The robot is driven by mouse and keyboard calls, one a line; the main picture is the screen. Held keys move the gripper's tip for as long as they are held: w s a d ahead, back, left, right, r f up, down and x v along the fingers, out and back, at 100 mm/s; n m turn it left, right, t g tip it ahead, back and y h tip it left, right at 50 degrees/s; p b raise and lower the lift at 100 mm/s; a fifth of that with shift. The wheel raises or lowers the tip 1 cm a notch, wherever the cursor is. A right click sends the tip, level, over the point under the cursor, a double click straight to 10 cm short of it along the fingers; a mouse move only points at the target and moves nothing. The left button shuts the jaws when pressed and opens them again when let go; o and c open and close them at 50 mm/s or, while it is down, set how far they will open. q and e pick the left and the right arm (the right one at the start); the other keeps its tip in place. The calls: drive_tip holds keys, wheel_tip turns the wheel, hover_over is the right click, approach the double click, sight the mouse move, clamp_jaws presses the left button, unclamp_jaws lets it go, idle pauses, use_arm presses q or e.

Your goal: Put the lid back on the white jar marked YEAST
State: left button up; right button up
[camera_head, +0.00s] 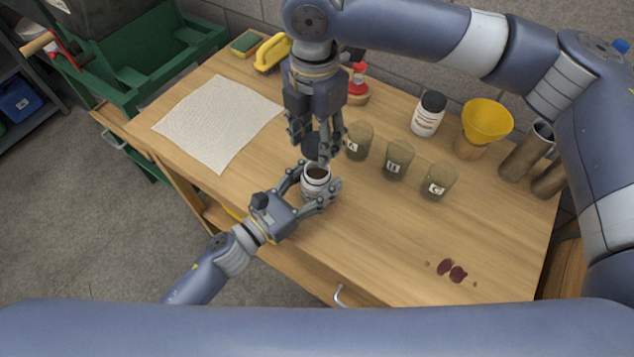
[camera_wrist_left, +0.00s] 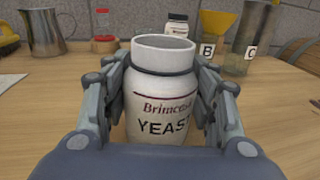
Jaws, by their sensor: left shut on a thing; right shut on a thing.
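The white jar marked YEAST (camera_head: 316,183) stands upright on the wooden bench (camera_head: 375,235), its mouth open. In the left wrist view the jar (camera_wrist_left: 160,105) shows its label facing me and its open rim. My left gripper (camera_head: 320,192) is shut around the jar's body, one finger on each side. My right gripper (camera_head: 318,148) points down just above the jar, shut on the dark lid (camera_head: 314,145). The fingers partly hide the lid. It looks apart from the jar's rim. The right gripper and lid do not show in the left wrist view.
Three labelled glass jars (camera_head: 397,160) stand right of the grippers. Behind them are another white jar with a black lid (camera_head: 428,113), a yellow funnel (camera_head: 487,121) and metal cylinders (camera_head: 525,150). A white cloth (camera_head: 218,122) lies left. Dark red stains (camera_head: 452,270) mark the front right.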

hover_over(315, 164)
drive_tip(key=s, duration=0.2)
drive_tip(key=shift+s+d+f, duration=0.1)
drive_tip(key=shift+f, duration=1.15)
drive_tip(key=shift+s+f, duration=0.1)
drive_tip(key=shift+f, duration=1.15)
drive_tip(key=shift+f, duration=0.1)
drive_tip(key=shift+f, duration=0.8)
drive_tip(key=shift+f, duration=0.55)
